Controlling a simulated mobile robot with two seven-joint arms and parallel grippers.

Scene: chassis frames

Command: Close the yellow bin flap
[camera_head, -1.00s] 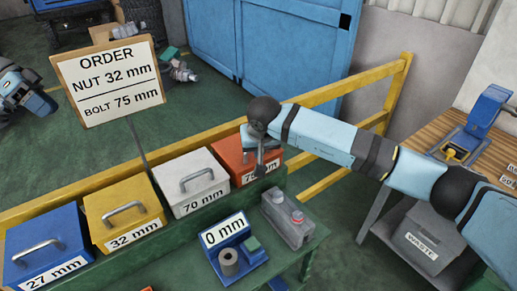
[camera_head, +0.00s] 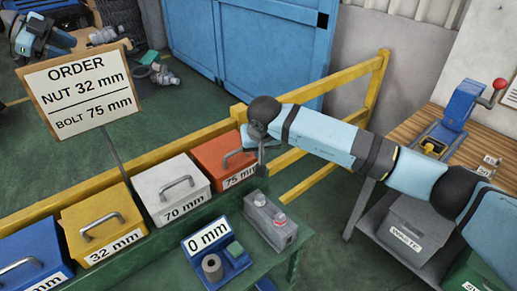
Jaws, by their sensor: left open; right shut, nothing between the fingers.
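The yellow bin (camera_head: 72,222), labelled 32 mm, stands in a row of bins at the lower left. Its yellow flap (camera_head: 92,208) with a grey handle lies down over the top and looks shut. My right gripper (camera_head: 262,168) is shut and empty, pointing down at the right edge of the red 75 mm bin (camera_head: 212,150), two bins right of the yellow one. I cannot tell whether it touches the red bin. My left gripper (camera_head: 24,46) is open and empty at the top left, behind the order sign and far from the yellow bin.
The blue (camera_head: 28,245) and white (camera_head: 160,178) bins flank the yellow one. The order sign (camera_head: 80,88) rises on a thin post behind the bins. A yellow rail (camera_head: 180,143) runs behind the row. The 0 mm scale (camera_head: 225,262) and a grey box (camera_head: 268,222) stand in front.

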